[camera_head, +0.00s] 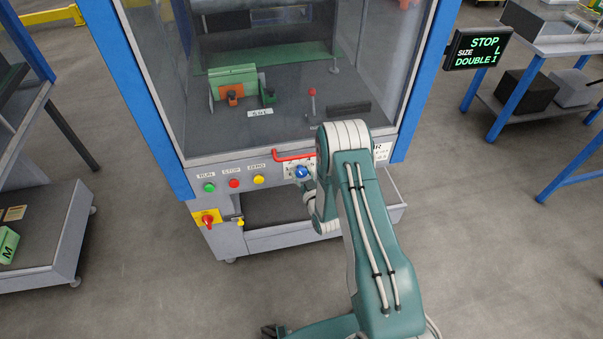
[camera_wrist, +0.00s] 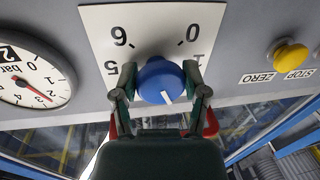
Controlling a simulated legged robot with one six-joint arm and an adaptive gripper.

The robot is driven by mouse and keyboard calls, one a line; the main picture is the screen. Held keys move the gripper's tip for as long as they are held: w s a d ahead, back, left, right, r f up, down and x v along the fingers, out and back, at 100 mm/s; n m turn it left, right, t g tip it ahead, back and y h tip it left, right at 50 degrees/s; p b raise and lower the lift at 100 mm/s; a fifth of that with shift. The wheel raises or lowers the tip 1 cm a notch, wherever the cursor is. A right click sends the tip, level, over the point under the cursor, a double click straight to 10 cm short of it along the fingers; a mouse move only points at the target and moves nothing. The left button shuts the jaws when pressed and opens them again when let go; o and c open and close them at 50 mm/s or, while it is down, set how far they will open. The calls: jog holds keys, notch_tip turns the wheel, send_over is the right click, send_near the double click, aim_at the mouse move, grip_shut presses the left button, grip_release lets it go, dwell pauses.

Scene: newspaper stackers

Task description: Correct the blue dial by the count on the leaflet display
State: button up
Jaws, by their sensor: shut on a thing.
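The blue dial (camera_head: 302,172) is on the front panel of the machine, beside my arm. In the wrist view, which is upside down, the blue dial (camera_wrist: 160,78) sits on a white scale plate (camera_wrist: 157,22) with 6, 0, 1 and 5 readable; the rest is hidden. The dial's white mark points down and slightly right in that picture. My gripper (camera_wrist: 160,71) is shut on the dial, one finger on each side. The display (camera_head: 478,48) at upper right reads STOP, SIZE L and DOUBLE 1, the last character close to its edge.
Green (camera_head: 209,187), red (camera_head: 234,183) and yellow (camera_head: 258,179) buttons labelled RUN, STOP and ZERO lie left of the dial. A red bar handle (camera_head: 294,154) is just above it. A red switch (camera_head: 208,219) is lower left. A pressure gauge (camera_wrist: 35,75) shows in the wrist view.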

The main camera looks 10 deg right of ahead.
jog(key=shift+m+t, duration=0.3)
jog(key=shift+m, duration=2)
jog(key=shift+w, duration=0.1)
jog(key=o, duration=1.2)
jog(key=shift+c, duration=0.2)
jog(key=s+d, duration=0.1)
jog(key=s, duration=1.1)
jog(key=shift+d+f, duration=0.3)
jog(key=shift+f, duration=0.1)
jog(key=shift+w, duration=0.15)
